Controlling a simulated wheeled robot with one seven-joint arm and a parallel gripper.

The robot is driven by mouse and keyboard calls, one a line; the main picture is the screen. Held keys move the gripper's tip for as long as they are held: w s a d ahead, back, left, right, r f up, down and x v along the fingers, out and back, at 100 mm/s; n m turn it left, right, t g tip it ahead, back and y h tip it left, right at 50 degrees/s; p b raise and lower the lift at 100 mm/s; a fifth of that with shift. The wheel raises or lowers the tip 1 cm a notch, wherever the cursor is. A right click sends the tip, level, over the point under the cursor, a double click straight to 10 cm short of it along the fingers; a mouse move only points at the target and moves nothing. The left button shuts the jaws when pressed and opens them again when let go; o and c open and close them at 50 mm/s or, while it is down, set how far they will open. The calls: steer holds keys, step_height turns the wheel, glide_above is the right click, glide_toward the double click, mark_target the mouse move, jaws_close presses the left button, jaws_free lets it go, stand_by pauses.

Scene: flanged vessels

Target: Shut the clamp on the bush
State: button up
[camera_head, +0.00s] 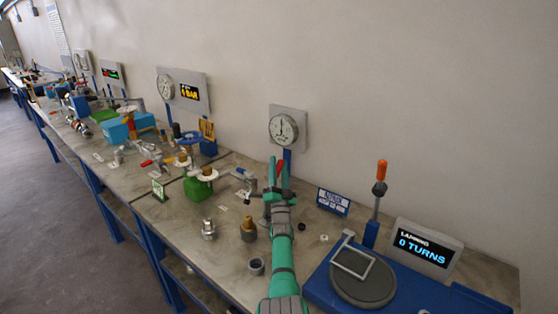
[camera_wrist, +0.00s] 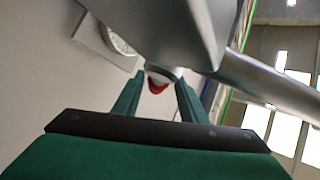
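My gripper (camera_head: 279,162) points away from me towards the wall, its two green fingers apart. A red-tipped part (camera_head: 280,166) shows between or just behind the fingers; it looks like a handle end. In the wrist view my gripper (camera_wrist: 160,80) is open, and a red end (camera_wrist: 157,86) under a pale collar shows between the fingertips, with no clear contact. A large grey metal body (camera_wrist: 180,28) and a grey bar (camera_wrist: 270,85) fill the upper wrist view. My arm and fingers hide much of what stands there, so I cannot make out the clamp or bush clearly.
A brass fitting (camera_head: 248,230), a steel fitting (camera_head: 208,230) and a dark cup (camera_head: 256,266) stand in front. A blue turntable base (camera_head: 320,286) and a display (camera_head: 424,248) are on the right. A green block (camera_head: 199,189) stands left.

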steer(key=shift+s+r, duration=0.15)
steer(key=shift+r, duration=0.9)
steer(key=shift+s+r, duration=0.75)
steer(key=shift+r, duration=0.15)
steer(key=s+a+r, duration=0.1)
steer(key=s+r, duration=0.7)
steer(key=s, duration=0.4)
steer(key=shift+s, duration=0.25)
